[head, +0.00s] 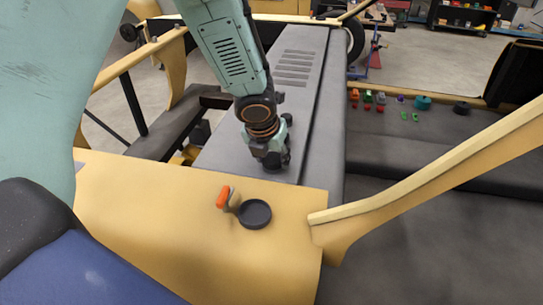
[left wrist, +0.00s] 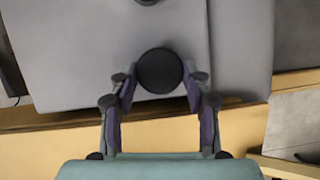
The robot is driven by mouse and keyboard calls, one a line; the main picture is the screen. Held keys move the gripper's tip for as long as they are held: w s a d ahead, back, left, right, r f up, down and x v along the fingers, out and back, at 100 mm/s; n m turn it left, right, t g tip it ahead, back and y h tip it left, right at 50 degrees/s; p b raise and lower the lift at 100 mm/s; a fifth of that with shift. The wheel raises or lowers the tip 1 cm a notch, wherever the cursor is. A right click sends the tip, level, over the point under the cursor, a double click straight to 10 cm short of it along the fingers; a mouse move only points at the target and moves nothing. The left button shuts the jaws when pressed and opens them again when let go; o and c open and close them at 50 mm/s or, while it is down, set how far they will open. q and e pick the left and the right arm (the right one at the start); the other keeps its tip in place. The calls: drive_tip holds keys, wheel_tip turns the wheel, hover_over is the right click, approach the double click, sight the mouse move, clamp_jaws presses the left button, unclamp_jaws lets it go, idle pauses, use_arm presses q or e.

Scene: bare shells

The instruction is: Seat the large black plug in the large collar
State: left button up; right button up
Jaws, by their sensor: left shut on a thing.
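My left gripper (head: 271,163) hangs over the grey panel, just beyond the tan panel's far edge. In the left wrist view its fingertips (left wrist: 160,82) are shut on the large black plug (left wrist: 160,70), a round dark disc seen from above. In the head view the plug is mostly hidden by the gripper. A round, shallow dark ring with a raised rim, which looks like the large collar (head: 255,213), lies on the tan panel, nearer than the gripper and apart from it. My right gripper is not in view.
An orange-tipped piece (head: 223,197) stands right beside the collar on the tan panel (head: 160,215). A tan rail (head: 430,170) rises at the right. Small coloured parts and a dark disc (head: 461,108) lie on the far right surface. The tan panel left of the collar is clear.

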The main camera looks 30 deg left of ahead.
use_arm(q)
drive_tip(key=c, duration=0.3)
drive_tip(key=o, duration=1.1)
drive_tip(key=shift+s+r, duration=0.1)
drive_tip(key=shift+v, duration=5.9)
